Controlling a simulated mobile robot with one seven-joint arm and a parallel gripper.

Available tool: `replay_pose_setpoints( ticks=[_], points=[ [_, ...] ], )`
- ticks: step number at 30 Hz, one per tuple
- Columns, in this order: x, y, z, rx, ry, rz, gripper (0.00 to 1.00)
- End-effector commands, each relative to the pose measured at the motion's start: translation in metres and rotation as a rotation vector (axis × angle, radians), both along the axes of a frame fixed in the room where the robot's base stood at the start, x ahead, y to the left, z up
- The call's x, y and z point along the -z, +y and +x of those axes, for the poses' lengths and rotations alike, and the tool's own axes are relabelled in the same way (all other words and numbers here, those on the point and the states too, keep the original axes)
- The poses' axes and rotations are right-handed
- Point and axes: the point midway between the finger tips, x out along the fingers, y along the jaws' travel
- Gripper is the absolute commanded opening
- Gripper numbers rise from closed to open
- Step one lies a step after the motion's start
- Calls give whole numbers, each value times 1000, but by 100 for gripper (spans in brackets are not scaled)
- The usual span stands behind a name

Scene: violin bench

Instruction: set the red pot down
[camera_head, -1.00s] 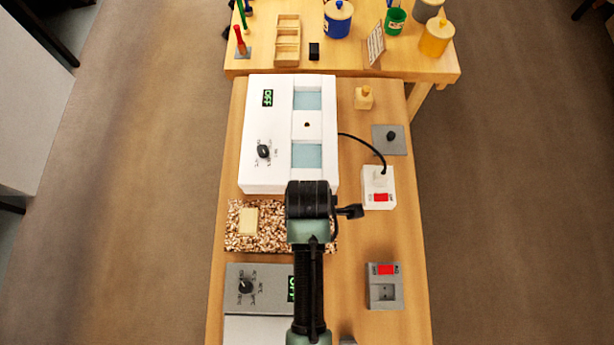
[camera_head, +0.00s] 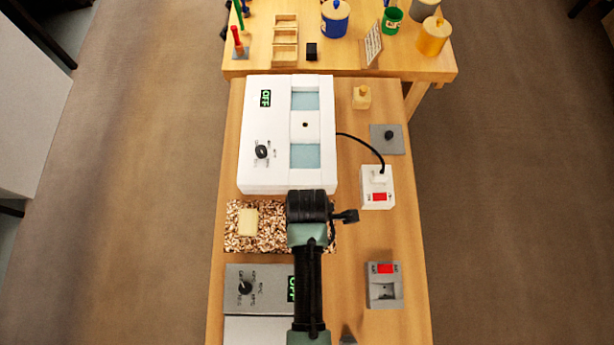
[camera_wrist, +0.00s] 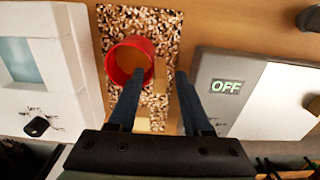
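The red pot (camera_wrist: 149,68) shows in the wrist view on the speckled mat (camera_wrist: 168,25). Its open top faces the camera, with amber-brown inside. My gripper (camera_wrist: 160,72) is open, its two dark fingers apart. The left finger overlaps the pot's lower right rim in the picture; the right finger is clear of the pot. I cannot tell whether the left finger touches it. In the head view, my arm's end (camera_head: 308,207) covers the right part of the mat (camera_head: 270,240), and the pot is hidden.
A pale block (camera_head: 248,222) lies on the mat's left side. A white box with an OFF display (camera_head: 265,125) stands behind it, and a grey box with an OFF display (camera_head: 262,275) in front. Switch boxes (camera_head: 377,187) (camera_head: 384,285) stand at the right. Bare wood lies right of the mat.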

Motion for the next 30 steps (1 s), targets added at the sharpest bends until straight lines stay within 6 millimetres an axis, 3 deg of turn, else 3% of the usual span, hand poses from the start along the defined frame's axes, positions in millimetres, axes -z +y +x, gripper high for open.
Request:
replay_pose_setpoints(
  ticks=[8,21,27,30],
  points=[
    [-11,0,1,0,-2,0,50],
    [-98,0,1,0,-4,0,50],
    [-120,0,2,2,-4,0,50],
    [-133,1,18,40,-67,3,50]
  ],
)
